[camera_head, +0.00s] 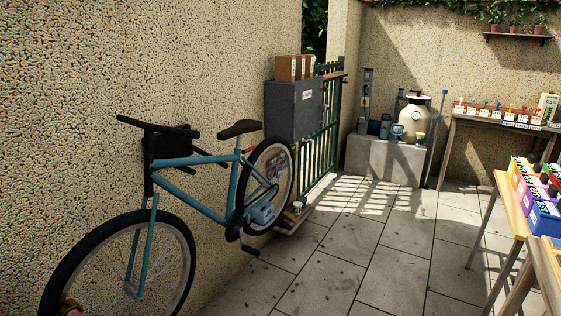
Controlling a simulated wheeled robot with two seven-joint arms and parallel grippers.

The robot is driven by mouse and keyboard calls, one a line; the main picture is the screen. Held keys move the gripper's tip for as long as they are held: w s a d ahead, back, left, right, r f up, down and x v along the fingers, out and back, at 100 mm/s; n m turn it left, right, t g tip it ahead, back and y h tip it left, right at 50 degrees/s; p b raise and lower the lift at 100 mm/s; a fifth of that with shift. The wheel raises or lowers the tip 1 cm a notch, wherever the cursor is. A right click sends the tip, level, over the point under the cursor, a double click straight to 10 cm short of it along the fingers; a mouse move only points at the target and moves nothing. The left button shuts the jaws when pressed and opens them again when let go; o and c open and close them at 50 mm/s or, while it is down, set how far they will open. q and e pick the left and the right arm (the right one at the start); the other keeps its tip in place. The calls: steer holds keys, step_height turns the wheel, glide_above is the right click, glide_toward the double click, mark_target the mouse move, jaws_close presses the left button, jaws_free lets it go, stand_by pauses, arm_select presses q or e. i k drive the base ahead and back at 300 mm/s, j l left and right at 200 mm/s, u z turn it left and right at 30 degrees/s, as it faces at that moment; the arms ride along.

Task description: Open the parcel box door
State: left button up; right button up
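The parcel box (294,109) is a dark grey box on the left wall, past the bicycle and beside the green gate. Its front face carries a small white label (307,95) and looks shut. Several brown cartons (294,67) stand on its top. The box is well ahead of me, and its lower part is partly behind the bicycle's rear wheel. Neither of my grippers is in view.
A teal bicycle (197,199) leans along the left wall. A green barred gate (322,130) stands behind the box. A wooden table (511,204) with colourful boxes is at right; a concrete block (384,160) stands at the back. The paved floor (370,245) between is clear.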

mark_target(307, 96)
steer(key=i+l+z, duration=0.2)
steer(key=i+z, duration=0.15)
steer(key=i, duration=0.2)
steer(key=i+z, duration=0.35)
steer(key=i, duration=0.2)
steer(key=i+z, duration=0.35)
steer(key=i, duration=0.25)
